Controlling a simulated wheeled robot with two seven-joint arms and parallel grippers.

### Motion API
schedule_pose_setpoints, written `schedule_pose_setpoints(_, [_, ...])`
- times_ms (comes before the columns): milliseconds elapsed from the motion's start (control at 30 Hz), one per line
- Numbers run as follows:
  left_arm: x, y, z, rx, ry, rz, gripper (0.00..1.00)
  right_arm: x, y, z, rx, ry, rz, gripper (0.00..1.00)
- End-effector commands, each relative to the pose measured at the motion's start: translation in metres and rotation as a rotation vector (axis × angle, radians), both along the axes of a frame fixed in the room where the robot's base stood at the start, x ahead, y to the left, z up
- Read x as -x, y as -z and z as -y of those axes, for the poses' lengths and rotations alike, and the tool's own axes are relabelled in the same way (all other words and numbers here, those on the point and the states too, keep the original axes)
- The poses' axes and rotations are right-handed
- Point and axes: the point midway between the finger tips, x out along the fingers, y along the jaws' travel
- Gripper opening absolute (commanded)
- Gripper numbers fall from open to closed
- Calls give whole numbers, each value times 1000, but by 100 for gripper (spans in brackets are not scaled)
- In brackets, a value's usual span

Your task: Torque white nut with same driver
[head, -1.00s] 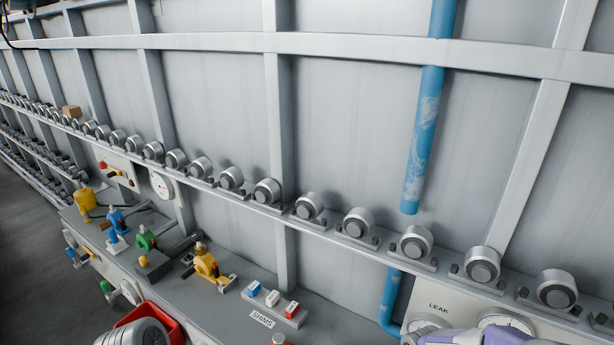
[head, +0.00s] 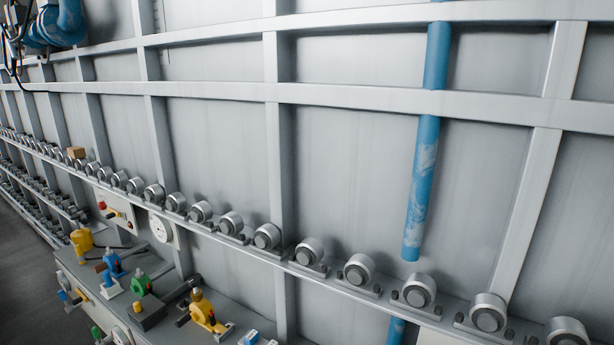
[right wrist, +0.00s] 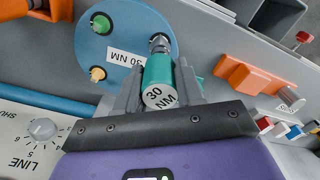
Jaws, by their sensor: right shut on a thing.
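In the right wrist view my right gripper (right wrist: 160,78) is shut on a teal driver (right wrist: 156,72) whose end face reads "30 NM". The driver's metal tip (right wrist: 159,43) points at the right part of a round blue plate (right wrist: 105,30), which also bears a "30 NM" label. A green nut (right wrist: 101,23) and a yellow nut (right wrist: 97,73) show on the plate. I see no white nut; the driver's tip may hide it, and I cannot tell whether the tip is seated on anything. Neither gripper shows in the head view.
In the right wrist view an orange part (right wrist: 247,80) is at right, beside small coloured blocks (right wrist: 280,128). A white panel with a knob (right wrist: 42,129) is at left. The head view shows a rail of rollers (head: 267,236), a blue pipe (head: 424,170) and yellow valve (head: 205,309).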

Motion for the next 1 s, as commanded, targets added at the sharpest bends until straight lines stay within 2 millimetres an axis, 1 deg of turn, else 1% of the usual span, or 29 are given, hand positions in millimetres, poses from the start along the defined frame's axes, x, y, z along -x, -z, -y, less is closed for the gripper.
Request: schedule_pose_setpoints(1000, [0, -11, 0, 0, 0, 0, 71, -1, -15, 0, 0, -1, 4, 0])
